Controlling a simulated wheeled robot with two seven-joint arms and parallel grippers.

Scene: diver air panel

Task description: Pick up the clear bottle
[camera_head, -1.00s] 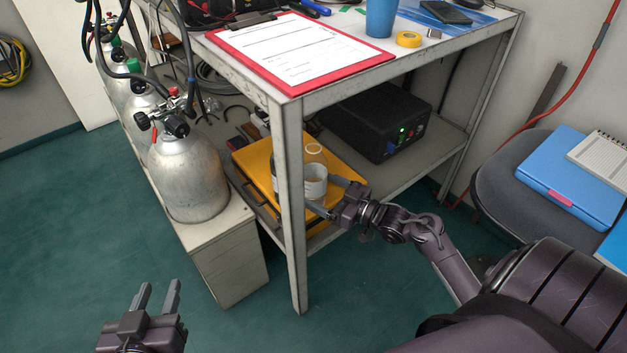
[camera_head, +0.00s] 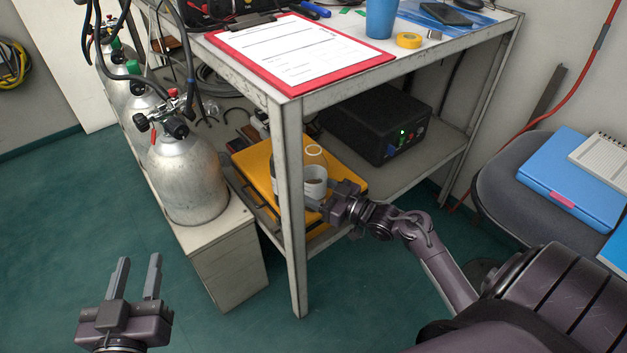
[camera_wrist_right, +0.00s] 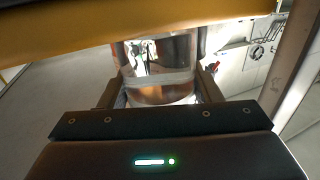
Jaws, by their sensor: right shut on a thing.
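My left gripper (camera_head: 138,277) is open and empty over the green floor at the lower left.
The yellow case (camera_head: 346,176) is close to the bottle. A grey bench leg (camera_head: 290,220) stands just left of my right gripper. A black box (camera_head: 376,122) with a green light sits on the shelf. Metal cylinders (camera_head: 187,175) stand at left. The floor at left is clear.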

